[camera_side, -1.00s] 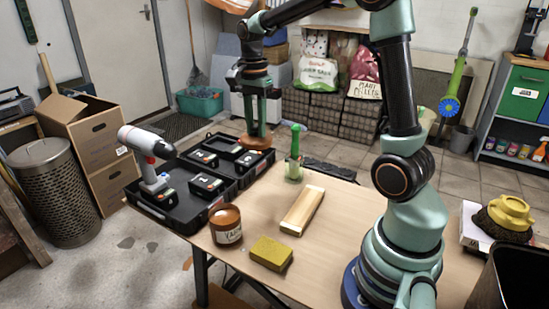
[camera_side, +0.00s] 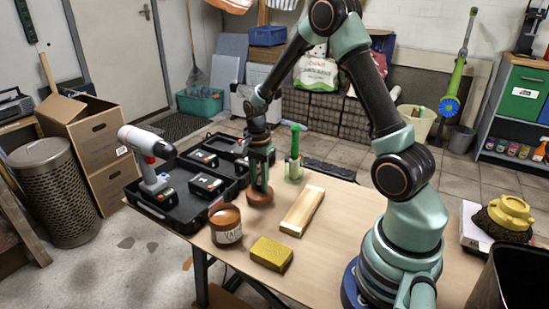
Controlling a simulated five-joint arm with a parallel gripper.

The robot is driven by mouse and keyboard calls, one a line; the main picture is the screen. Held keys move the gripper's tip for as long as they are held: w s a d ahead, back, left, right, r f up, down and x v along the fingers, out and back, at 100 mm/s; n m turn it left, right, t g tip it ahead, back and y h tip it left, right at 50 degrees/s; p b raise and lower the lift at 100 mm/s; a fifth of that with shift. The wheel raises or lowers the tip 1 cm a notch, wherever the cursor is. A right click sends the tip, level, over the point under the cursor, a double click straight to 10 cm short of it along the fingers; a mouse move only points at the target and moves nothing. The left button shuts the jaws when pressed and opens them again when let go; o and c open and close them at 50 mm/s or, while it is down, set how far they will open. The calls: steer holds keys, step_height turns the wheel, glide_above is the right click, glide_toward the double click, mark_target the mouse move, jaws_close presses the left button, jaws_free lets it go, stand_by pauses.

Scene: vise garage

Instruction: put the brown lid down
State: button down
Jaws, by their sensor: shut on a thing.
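The brown lid (camera_side: 258,197) is a round disc at the lower end of my gripper (camera_side: 260,183). My gripper points down and is shut on the lid. The lid is at or just above the wooden table (camera_side: 335,225); I cannot tell whether it touches. It is behind and to the right of the jar with the white label (camera_side: 226,226), whose top is also brown, and left of the wooden block (camera_side: 302,210).
A green-handled tool stands in a pale green holder (camera_side: 293,170) behind the block. The open black case (camera_side: 180,208) with a drill (camera_side: 150,160) and batteries is at left.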

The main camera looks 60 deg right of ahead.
mark_target(259, 182)
steer(key=shift+f, duration=1.45)
steer(key=shift+f, duration=0.1)
steer(key=c, duration=0.7)
jaws_free()
steer(key=shift+o, duration=0.2)
